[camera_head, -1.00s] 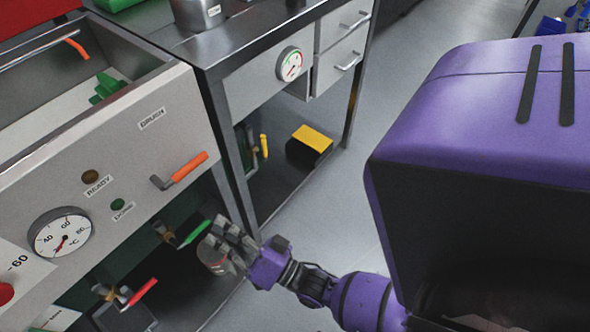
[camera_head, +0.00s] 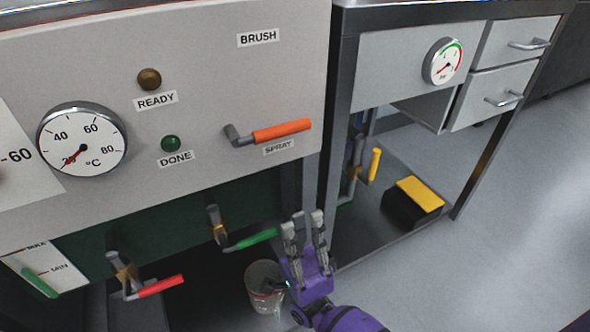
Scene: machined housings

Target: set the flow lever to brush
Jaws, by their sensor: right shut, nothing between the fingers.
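The flow lever (camera_head: 281,131) has an orange handle on a grey pivot at the right of the machine's front panel. It points right, slightly upward, just above the SPRAY label (camera_head: 278,147). The BRUSH label (camera_head: 258,38) is higher on the panel, above the lever. My right gripper (camera_head: 303,216) is below the lever, apart from it, with its fingers pointing up. It is shut with nothing between the fingers. It is close to the tip of a green valve handle (camera_head: 251,239). My left gripper is not in view.
A temperature dial (camera_head: 82,142), a READY lamp (camera_head: 149,79) and a DONE lamp (camera_head: 170,144) are on the panel. A yellow-topped pedal (camera_head: 419,194) stands under the bench at right. Open floor lies right.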

